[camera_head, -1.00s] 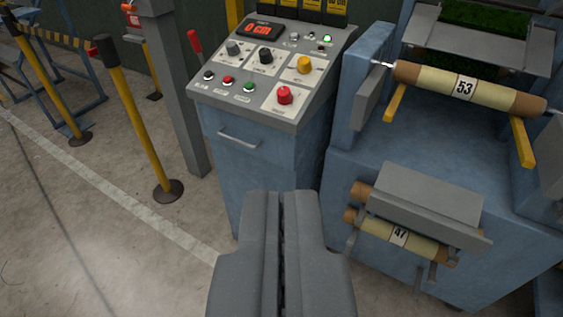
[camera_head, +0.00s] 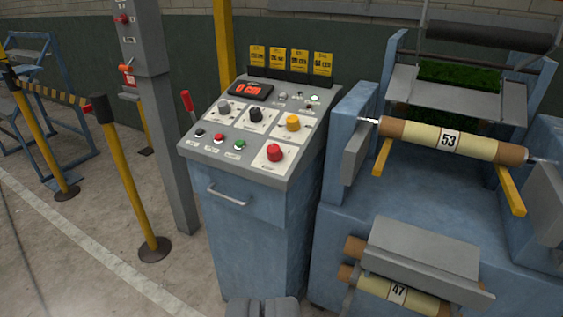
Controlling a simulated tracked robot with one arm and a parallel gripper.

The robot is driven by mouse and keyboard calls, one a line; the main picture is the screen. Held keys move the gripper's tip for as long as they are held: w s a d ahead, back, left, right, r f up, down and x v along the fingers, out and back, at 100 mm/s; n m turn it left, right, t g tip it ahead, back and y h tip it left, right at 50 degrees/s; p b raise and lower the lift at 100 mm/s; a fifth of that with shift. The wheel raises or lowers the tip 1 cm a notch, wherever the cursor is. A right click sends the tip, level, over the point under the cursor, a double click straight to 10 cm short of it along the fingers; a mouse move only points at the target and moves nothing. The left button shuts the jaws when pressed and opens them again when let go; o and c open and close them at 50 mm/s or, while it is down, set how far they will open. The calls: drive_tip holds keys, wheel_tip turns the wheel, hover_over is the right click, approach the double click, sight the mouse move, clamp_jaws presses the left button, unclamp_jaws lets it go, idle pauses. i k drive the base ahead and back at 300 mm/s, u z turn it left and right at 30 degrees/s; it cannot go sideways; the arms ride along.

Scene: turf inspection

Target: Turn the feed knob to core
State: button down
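A blue control console (camera_head: 255,235) stands in the middle with a sloped grey panel. On the panel are a grey knob (camera_head: 224,107), a black knob (camera_head: 255,115), a yellow knob (camera_head: 292,123) and a red knob or button (camera_head: 275,153). Their labels are too small to read, so I cannot tell which is the feed knob or where it points. A red display (camera_head: 249,88) sits above them. My gripper (camera_head: 262,307) shows only its fingertips at the bottom edge, low in front of the console. The fingers are together, empty and apart from the panel.
A blue machine with roll 53 (camera_head: 451,139) and roll 47 (camera_head: 398,294) stands close on the right. A grey post (camera_head: 165,130), a red-handled lever (camera_head: 187,101) and yellow barrier posts (camera_head: 130,190) stand left. Floor is open at the lower left.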

sight(293, 124)
drive_tip(key=k, duration=0.6)
drive_tip(key=u, duration=0.5)
drive_tip(key=i, duration=1.65)
drive_tip(key=z, duration=0.4)
